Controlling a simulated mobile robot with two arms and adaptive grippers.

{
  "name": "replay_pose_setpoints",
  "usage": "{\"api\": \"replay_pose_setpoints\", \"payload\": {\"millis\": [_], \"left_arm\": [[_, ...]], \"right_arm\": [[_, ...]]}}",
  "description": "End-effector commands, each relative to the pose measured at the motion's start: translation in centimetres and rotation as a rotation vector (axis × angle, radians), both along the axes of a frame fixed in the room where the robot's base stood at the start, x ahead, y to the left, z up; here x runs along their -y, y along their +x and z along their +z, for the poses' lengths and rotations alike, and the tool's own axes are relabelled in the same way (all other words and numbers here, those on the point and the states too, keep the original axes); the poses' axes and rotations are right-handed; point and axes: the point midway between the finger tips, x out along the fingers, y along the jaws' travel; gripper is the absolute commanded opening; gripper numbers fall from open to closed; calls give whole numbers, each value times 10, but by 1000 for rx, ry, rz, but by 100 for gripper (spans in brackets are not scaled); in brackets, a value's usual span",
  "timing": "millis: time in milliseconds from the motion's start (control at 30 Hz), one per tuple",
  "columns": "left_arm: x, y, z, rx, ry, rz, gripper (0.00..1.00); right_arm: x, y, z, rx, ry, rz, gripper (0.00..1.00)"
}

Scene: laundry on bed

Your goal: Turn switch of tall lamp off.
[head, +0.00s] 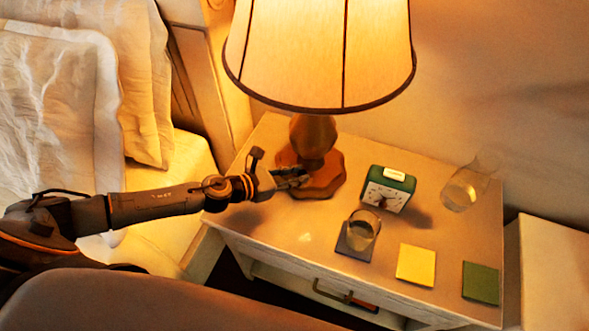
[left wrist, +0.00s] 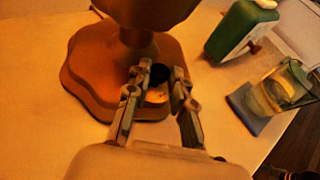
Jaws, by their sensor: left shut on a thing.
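The tall lamp (head: 318,50) stands on the nightstand, its cream shade glowing. Its brown scalloped base (head: 325,184) also shows in the left wrist view (left wrist: 88,75). A small dark round switch (left wrist: 160,73) sits on the near part of the base. My left gripper (head: 300,178) reaches in from the left at the base. In the left wrist view its fingers (left wrist: 160,84) are on either side of the switch, shut on it, and partly hide it.
On the nightstand (head: 300,238) are a green clock (head: 388,188), a glass (head: 362,232) on a dark coaster, a tipped glass (head: 462,190), a yellow coaster (head: 416,265) and a green coaster (head: 481,283). The bed (head: 60,120) is at left.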

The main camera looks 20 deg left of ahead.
Motion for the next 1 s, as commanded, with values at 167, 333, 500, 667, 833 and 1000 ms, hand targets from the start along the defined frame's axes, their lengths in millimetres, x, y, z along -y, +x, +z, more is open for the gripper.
{"api": "replay_pose_setpoints", "payload": {"millis": [167,333,500,667,833,1000], "left_arm": [[5,-4,6,-5,-3,145,0],[9,-6,6,-6,-4,308,0],[13,-7,4,-7,-4,471,0],[16,-7,2,-6,-3,624,0],[20,-7,1,-6,-2,784,0],[24,-6,0,-6,-3,946,0]], "right_arm": [[-1,0,31,0,2,0,100],[-1,0,52,0,2,0,100],[-1,0,68,0,2,0,100],[-1,0,78,0,1,1,100],[-1,0,84,0,1,1,100],[0,0,86,0,1,1,100]]}}
